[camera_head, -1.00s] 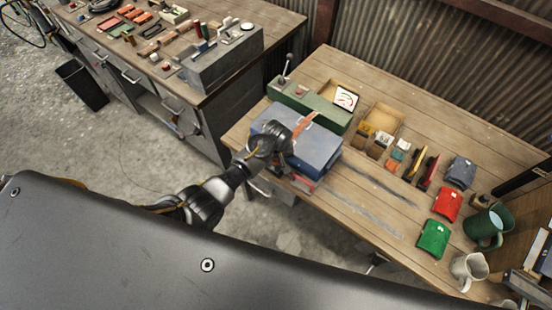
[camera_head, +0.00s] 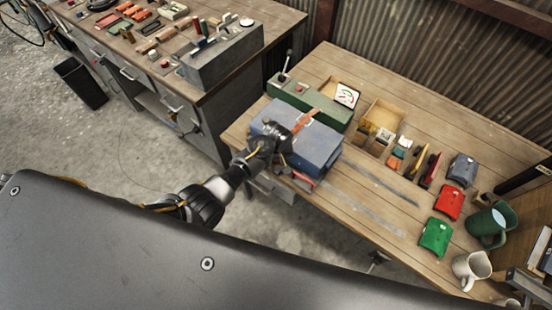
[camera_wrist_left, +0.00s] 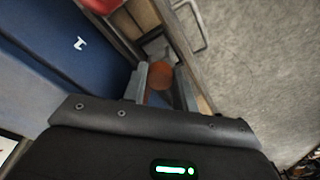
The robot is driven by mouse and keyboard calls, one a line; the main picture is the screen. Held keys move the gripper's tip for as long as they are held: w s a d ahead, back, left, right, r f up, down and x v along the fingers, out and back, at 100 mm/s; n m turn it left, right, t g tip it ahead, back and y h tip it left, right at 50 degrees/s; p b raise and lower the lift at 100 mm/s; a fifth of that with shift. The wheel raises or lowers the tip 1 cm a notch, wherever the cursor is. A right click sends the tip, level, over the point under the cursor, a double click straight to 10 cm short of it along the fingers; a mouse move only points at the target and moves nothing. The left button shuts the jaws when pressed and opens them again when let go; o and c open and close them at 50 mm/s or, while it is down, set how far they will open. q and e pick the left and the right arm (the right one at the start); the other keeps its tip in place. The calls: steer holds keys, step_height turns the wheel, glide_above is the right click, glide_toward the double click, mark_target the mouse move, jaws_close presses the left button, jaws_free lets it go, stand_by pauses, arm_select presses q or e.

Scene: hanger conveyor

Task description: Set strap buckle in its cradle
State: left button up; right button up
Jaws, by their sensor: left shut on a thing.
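A blue case (camera_head: 312,148) lies on the wooden table, with an orange-brown strap (camera_head: 306,120) across its top; the case also shows in the left wrist view (camera_wrist_left: 75,48). My left gripper (camera_head: 275,146) is at the case's front left edge. In the left wrist view its fingers (camera_wrist_left: 160,90) are shut on a brown strap end (camera_wrist_left: 160,76), beside the case and over the table's edge. The buckle's shape is hard to make out between the fingers. I cannot pick out the cradle with certainty. My right gripper is out of view.
A green box (camera_head: 318,105) with a lever stands behind the case. Small open bins (camera_head: 383,112) are to its right. Red (camera_head: 449,203) and green (camera_head: 436,237) pieces and mugs (camera_head: 470,268) lie farther right. A second bench (camera_head: 250,80) stands at left, with a floor gap between.

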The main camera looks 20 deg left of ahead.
arm_select(q)
steer(key=o, duration=1.1)
steer(key=r, duration=0.3)
steer(key=s+r+b, duration=0.1)
steer(key=r, duration=0.6)
steer(key=shift+s+d+r, duration=0.25)
steer(key=shift+d+r, duration=0.1)
